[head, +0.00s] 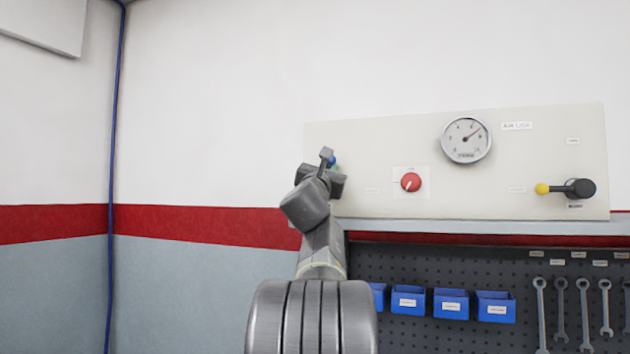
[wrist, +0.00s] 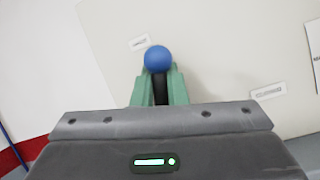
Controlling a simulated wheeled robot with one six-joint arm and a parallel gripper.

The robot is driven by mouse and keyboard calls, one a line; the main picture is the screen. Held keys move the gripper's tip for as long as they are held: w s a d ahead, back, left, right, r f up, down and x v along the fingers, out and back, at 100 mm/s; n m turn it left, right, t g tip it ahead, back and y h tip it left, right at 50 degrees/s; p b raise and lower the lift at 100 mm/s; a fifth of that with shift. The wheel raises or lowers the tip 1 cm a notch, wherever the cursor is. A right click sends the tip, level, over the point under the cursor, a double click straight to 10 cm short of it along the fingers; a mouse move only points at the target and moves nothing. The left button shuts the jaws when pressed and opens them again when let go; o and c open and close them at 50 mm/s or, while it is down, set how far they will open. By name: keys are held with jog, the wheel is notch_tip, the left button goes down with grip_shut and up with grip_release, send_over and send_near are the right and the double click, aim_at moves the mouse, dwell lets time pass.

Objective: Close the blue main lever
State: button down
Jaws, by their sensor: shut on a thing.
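The blue main lever shows in the wrist view as a round blue knob (wrist: 158,58) on a dark shaft (wrist: 160,90). The knob points up in that view. My gripper (wrist: 160,76) has its two green fingers on either side of the shaft, just below the knob, and is shut on it. In the head view a bit of the blue knob (head: 332,160) shows at the left end of the panel, mostly hidden behind my gripper (head: 336,170). The lever's pivot is hidden by my gripper in both views.
The pale panel (head: 380,145) carries a red knob (head: 411,182), a round gauge (head: 466,139) and a yellow-tipped lever (head: 543,188) at the right. Below are a ledge (head: 450,227), blue bins (head: 451,304) and hanging wrenches (head: 562,308). Wall left of the panel is clear.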

jog(key=d+m+g+h+b, duration=0.1)
jog(key=m, duration=0.2)
jog(key=s+d+f+m+g+h+b, duration=0.1)
jog(key=m+h, duration=0.1)
jog(key=m, duration=0.2)
jog(key=f+m+g+h+b, duration=0.1)
jog(key=m+h, duration=0.1)
jog(key=m, duration=0.2)
jog(key=shift+s+d, duration=0.2)
jog(key=shift+d, duration=0.2)
jog(key=m+g, duration=0.1)
jog(key=f+m+h+b, duration=0.1)
jog(key=m, duration=0.1)
jog(key=m+g, duration=0.1)
jog(key=m, duration=0.1)
jog(key=shift+s+d+f+g+h, duration=0.1)
jog(key=shift+d+f+g+h, duration=0.15)
jog(key=shift+d+g+h, duration=0.1)
jog(key=shift+d+f+m+g, duration=0.1)
jog(key=shift+f+m+g, duration=0.45)
jog(key=shift+m, duration=0.5)
jog(key=shift+d+f+m+g, duration=0.1)
jog(key=shift+f+m+g, duration=0.45)
jog(key=shift+m, duration=0.5)
jog(key=shift+f, duration=0.15)
